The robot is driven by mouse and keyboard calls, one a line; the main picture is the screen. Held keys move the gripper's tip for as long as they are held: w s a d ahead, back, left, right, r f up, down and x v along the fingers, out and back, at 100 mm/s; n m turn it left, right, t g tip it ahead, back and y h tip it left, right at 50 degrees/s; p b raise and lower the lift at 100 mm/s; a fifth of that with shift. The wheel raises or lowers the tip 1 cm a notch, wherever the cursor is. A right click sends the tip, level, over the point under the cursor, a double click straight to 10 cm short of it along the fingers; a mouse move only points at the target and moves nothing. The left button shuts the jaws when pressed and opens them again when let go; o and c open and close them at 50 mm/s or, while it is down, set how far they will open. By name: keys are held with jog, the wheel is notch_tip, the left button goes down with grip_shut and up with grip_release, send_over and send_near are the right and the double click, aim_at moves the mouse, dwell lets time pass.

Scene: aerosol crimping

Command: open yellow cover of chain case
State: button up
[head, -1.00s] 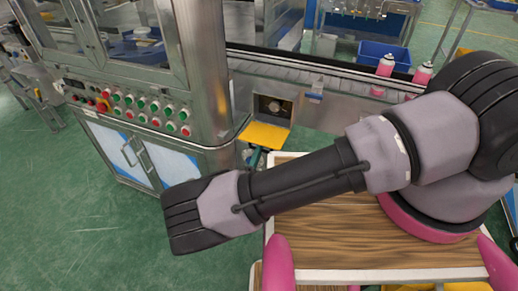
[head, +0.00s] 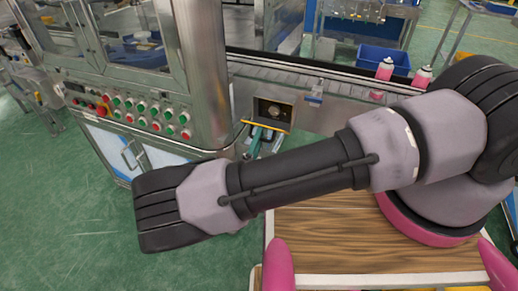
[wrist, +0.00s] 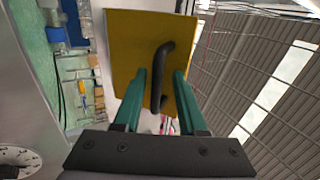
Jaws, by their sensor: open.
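The chain case (head: 283,106) is on the conveyor side, right of the machine cabinet, with its front opening uncovered and a round part visible inside. Its yellow cover (head: 268,126) shows almost edge-on as a thin strip below the opening. In the wrist view the yellow cover (wrist: 125,40) fills the upper middle, with a black curved handle (wrist: 166,60) on its face. My gripper (wrist: 160,80) is open, its two green fingers on either side of the handle's lower part. I cannot tell whether they touch it. In the head view my arm partly hides the gripper.
The cabinet's button panel (head: 130,110) is left of the case. Pink and white cans (head: 383,75) stand on the conveyor at right. A wood-topped surface (head: 350,235) lies below my arm. Green floor is open at left.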

jog(key=shift+r, duration=1.55)
jog(key=shift+s, duration=0.1)
jog(key=v, duration=1.2)
jog(key=shift+s, duration=0.15)
